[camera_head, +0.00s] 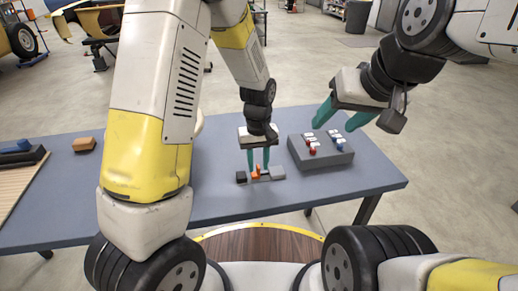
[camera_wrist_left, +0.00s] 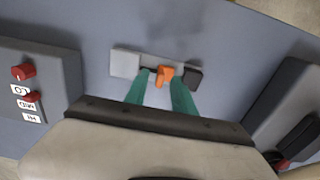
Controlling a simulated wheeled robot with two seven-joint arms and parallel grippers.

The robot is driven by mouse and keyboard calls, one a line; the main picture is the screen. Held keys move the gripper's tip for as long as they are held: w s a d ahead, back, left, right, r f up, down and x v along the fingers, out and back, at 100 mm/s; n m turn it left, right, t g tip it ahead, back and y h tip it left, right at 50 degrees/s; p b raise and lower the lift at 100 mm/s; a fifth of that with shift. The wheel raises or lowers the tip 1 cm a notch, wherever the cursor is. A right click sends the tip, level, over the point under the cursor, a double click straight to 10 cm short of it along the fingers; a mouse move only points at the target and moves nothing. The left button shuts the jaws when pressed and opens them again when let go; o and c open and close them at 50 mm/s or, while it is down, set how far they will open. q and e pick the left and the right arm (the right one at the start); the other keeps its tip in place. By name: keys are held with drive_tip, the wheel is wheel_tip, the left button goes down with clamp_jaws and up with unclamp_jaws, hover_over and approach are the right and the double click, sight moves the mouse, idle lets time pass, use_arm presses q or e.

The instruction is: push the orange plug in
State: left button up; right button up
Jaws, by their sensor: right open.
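The orange plug (camera_head: 257,172) stands on a small grey fixture between a black block (camera_head: 241,177) and a light grey block (camera_head: 277,172). In the left wrist view the plug (camera_wrist_left: 162,76) is nearer the black block (camera_wrist_left: 193,77) than the light grey block (camera_wrist_left: 125,64). My left gripper (camera_head: 258,163) points down over the fixture. Its teal fingers stand apart, one on each side of the plug, with a gap visible on one side. Contact on the other side is unclear. My right gripper (camera_head: 338,118) is open and empty above the grey switch box.
The grey box (camera_head: 325,154) with red knobs and white labels sits right of the fixture on the blue-grey table (camera_head: 220,197). An orange-brown block (camera_head: 84,144), a ribbed wooden board (camera_head: 14,187) and a dark object (camera_head: 22,158) are at the left. The table front is clear.

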use_arm(q)
drive_tip(key=shift+f, duration=0.2)
clamp_jaws()
drive_tip(key=shift+r, duration=0.1)
idle(1.2)
